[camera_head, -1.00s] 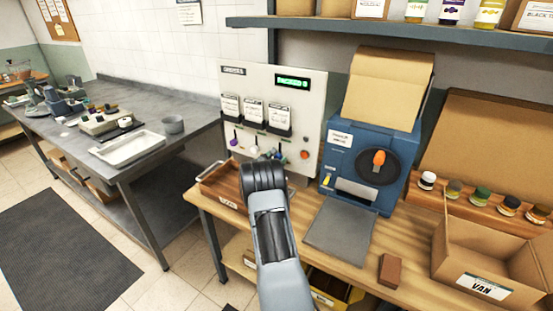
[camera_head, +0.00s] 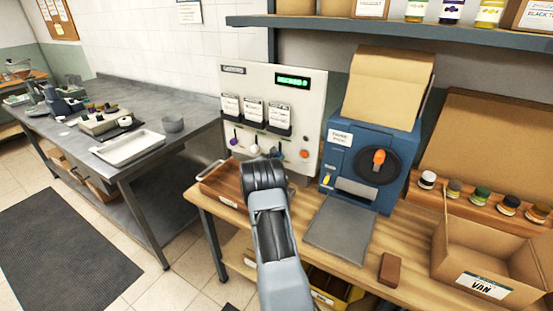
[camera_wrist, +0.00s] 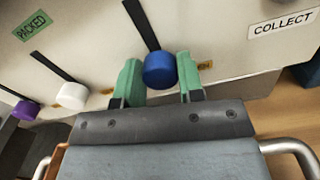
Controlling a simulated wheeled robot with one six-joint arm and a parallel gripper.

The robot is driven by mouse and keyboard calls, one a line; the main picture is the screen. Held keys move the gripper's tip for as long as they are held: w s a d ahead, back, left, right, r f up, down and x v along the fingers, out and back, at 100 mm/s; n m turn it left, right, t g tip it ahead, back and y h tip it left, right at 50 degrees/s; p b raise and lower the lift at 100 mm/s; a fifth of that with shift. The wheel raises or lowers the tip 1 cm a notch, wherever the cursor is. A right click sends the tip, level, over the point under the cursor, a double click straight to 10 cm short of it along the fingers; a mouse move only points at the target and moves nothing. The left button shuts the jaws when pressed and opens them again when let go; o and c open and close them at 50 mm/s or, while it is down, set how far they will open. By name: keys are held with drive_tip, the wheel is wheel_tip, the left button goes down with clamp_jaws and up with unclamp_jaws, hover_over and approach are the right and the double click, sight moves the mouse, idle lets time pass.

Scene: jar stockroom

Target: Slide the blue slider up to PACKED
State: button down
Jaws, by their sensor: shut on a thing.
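The blue slider (camera_wrist: 160,70) is a round blue knob at the low end of a dark slot in the pale panel, which also shows in the head view (camera_head: 312,110). My gripper (camera_wrist: 157,80) has its two green fingers on either side of the knob and is shut on it. A green PACKED label (camera_wrist: 33,26) is at the upper left of the wrist view, above the slots.
A white knob (camera_wrist: 72,96) and a purple knob (camera_wrist: 26,110) sit left of the blue one. A COLLECT label (camera_wrist: 283,24) is to the right. A wooden tray (camera_head: 222,184) lies below the panel, and a blue machine (camera_head: 372,166) stands to its right.

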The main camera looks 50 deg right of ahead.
sight(280, 143)
drive_tip(key=shift+r+b, duration=0.5)
drive_tip(key=shift+r, duration=2.3)
drive_tip(key=c, duration=0.8)
unclamp_jaws()
drive_tip(key=shift+o, duration=0.3)
drive_tip(key=shift+s+a+f, duration=0.1)
drive_tip(key=shift+a+f, duration=0.05)
drive_tip(key=shift+a, duration=0.45)
drive_tip(key=b+v, duration=0.2)
drive_tip(key=v, duration=1)
drive_tip(key=shift+a, duration=0.35)
drive_tip(key=shift+s, duration=0.1)
